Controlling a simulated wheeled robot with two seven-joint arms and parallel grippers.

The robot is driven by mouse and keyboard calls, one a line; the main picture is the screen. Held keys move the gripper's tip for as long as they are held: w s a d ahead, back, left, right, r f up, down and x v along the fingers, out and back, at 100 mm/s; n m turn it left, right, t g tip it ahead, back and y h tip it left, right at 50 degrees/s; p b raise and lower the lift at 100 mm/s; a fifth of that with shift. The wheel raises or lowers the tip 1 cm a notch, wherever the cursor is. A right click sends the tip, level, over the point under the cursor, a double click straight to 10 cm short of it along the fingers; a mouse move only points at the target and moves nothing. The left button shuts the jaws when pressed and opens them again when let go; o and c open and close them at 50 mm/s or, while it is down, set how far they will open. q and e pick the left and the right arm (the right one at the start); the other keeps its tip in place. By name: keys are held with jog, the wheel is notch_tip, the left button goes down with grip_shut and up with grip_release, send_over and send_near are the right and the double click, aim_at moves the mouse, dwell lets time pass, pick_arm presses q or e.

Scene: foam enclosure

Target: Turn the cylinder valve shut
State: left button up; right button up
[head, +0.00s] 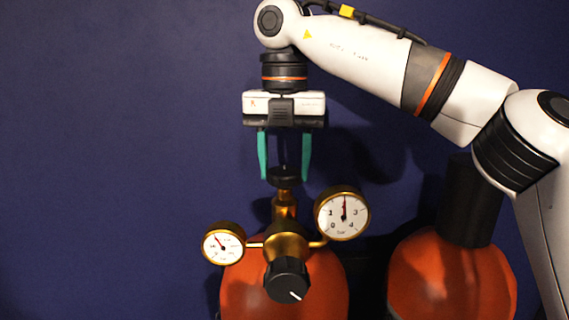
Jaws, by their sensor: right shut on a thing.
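The cylinder valve's black handwheel (285,183) sits on top of a brass stem above an orange cylinder (320,285). My right gripper (285,176) comes down on it from above, with one teal finger on each side of the handwheel, and is shut on it. The handwheel's top shows between the fingers. My left gripper is not in view.
Below the valve is a brass regulator (285,245) with a small gauge (223,246) at left, a larger gauge (342,216) at right and a black knob (287,281) in front. A second orange cylinder (450,280) with a black cap (469,200) stands at right. The dark blue wall is bare at left.

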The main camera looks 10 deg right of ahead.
aim_at(285, 170)
jog(key=shift+r, duration=0.15)
dwell(0.3)
jog(key=o, duration=1)
jog(key=shift+w, duration=0.1)
jog(key=shift+c, duration=0.2)
jog(key=shift+r, duration=0.5)
notch_tip(285, 170, up, 11)
jog(key=p, duration=0.5)
jog(key=shift+f, duration=0.1)
